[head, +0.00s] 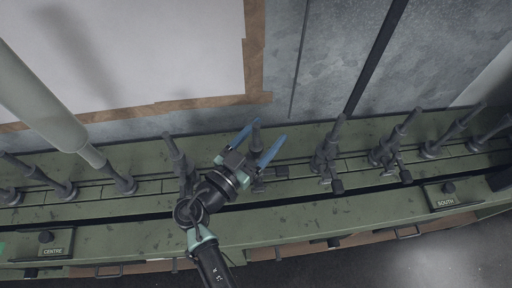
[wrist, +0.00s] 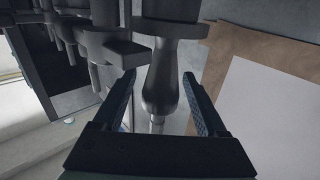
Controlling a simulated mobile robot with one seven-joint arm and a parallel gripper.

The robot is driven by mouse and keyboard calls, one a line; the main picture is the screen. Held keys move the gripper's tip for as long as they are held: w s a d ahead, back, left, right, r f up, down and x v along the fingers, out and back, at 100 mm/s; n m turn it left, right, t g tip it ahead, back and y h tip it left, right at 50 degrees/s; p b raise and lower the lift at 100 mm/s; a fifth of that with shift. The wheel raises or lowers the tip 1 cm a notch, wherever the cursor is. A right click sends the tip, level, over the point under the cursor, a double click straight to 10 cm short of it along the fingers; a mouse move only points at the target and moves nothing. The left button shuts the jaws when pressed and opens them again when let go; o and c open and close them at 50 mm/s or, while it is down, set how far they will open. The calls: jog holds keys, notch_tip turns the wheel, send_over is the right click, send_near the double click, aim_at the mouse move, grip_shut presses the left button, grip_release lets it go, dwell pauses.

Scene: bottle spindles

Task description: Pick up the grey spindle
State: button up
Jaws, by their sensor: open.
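A dark grey spindle (head: 257,135) stands on the green rail in the head view, between the two blue fingers of my gripper (head: 267,130). In the wrist view the same spindle (wrist: 163,80) runs down between the fingertips of my gripper (wrist: 160,77), with a bulging handle narrowing to a thin, lighter end. My gripper is open, with a finger on each side of the spindle. Gaps show beside the handle in the wrist view, so the fingers look apart from it. The spindle's lower part is partly hidden by my gripper in the head view.
Similar grey spindles stand close on both sides, one at left (head: 178,157) and one at right (head: 327,145). A large pale cylinder (head: 38,95) rises at far left. The green bench (head: 290,222) carries CENTRE and SOUTH plates. A white panel (head: 120,50) hangs behind.

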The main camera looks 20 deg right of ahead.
grip_shut()
dwell(0.3)
dwell(0.3)
